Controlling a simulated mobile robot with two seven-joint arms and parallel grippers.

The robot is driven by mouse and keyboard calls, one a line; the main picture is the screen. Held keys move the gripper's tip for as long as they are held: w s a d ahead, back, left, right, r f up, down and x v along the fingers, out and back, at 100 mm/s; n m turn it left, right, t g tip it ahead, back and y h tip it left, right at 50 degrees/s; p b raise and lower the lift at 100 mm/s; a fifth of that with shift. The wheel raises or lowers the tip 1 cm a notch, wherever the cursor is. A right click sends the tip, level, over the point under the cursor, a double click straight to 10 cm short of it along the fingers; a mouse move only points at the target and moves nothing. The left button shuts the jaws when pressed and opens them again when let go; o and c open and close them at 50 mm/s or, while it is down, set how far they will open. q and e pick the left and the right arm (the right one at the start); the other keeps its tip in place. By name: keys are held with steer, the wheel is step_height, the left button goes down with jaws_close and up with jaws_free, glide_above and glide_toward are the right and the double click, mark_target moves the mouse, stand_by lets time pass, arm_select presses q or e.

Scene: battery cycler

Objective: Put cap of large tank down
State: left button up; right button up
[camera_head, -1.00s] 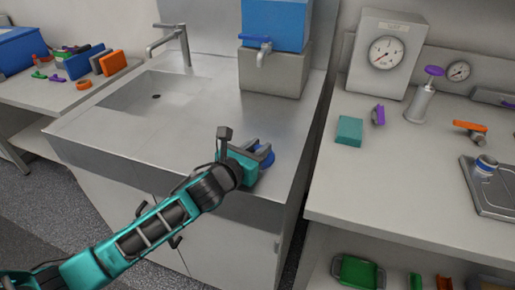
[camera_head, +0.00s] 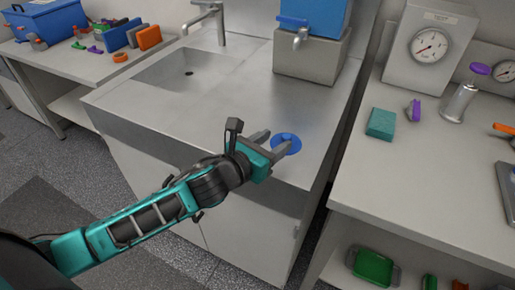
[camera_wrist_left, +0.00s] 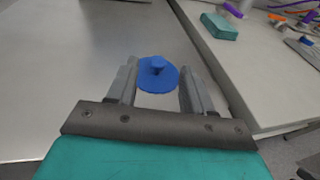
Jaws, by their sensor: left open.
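The blue round cap (camera_head: 286,144) lies on the steel sink counter near its right front edge. In the left wrist view the cap (camera_wrist_left: 158,74) shows a raised knob in its middle and lies just beyond and between the fingertips. My left gripper (camera_head: 272,142) is open and empty, close to the cap on its near side. The large blue tank (camera_head: 316,18) stands on a grey block at the back of the counter, its top out of frame. My right gripper is not in view.
The sink basin (camera_head: 185,72) and tap (camera_head: 208,18) are at the left. A gap separates this counter from the right bench (camera_head: 400,180), which holds a teal block (camera_head: 381,123), a purple item (camera_head: 414,110) and a pressure gauge (camera_head: 430,45). The counter around the cap is clear.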

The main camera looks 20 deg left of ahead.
arm_select(q)
steer(key=v, duration=0.5)
steer(key=shift+s+r, duration=0.15)
steer(key=shift+s, duration=0.2)
